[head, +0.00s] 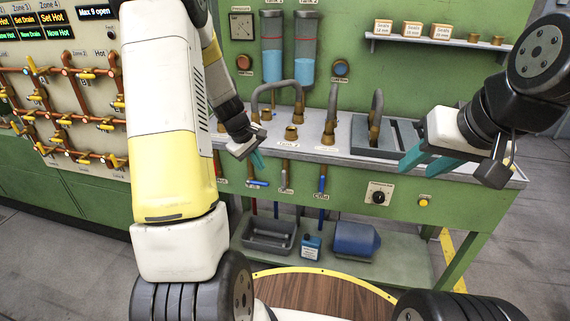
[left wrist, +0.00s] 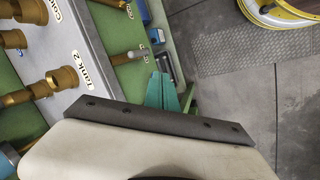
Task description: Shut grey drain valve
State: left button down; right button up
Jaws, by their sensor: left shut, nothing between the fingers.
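The grey drain valve appears to be the grey handle (head: 284,174) hanging at the bench front between blue handles; its label is too small to read. In the left wrist view a grey handle (left wrist: 130,57) sticks out past the bench edge, a little apart from my fingers. My left gripper (head: 258,161) is shut and empty, just left of the grey handle in the head view, near the counter's front edge. Its teal fingers are together in the left wrist view (left wrist: 163,91). My right gripper (head: 428,162) has its teal fingers apart over the counter's right end.
Blue handles (head: 322,181) (head: 257,183) flank the grey one. Brass fittings (head: 291,132) and curved hoses stand on the counter. A dial panel (head: 378,194) is at right.

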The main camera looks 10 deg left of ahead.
aim_at(284, 176)
pick_arm(q)
jog(key=shift+w+d+f, duration=0.75)
jog(key=shift+w+f, duration=0.3)
jog(key=shift+f, duration=0.5)
jog(key=shift+w+d+f, duration=0.7)
jog(key=shift+w+f, duration=0.35)
jog(key=shift+f, duration=0.45)
jog(key=shift+w+d+f, duration=0.75)
jog(key=shift+w+f, duration=0.3)
jog(key=shift+f, duration=0.5)
jog(key=shift+d+r+y, duration=0.1)
jog(key=shift+d+y, duration=0.6)
jog(key=shift+y, duration=0.2)
jog(key=shift+s+d+m+y, duration=0.1)
jog(key=shift+d+m+y, duration=0.2)
jog(key=shift+d+y, duration=0.35)
jog(key=d+f+y, duration=0.3)
jog(key=d, duration=0.2)
jog(key=shift+a, duration=0.1)
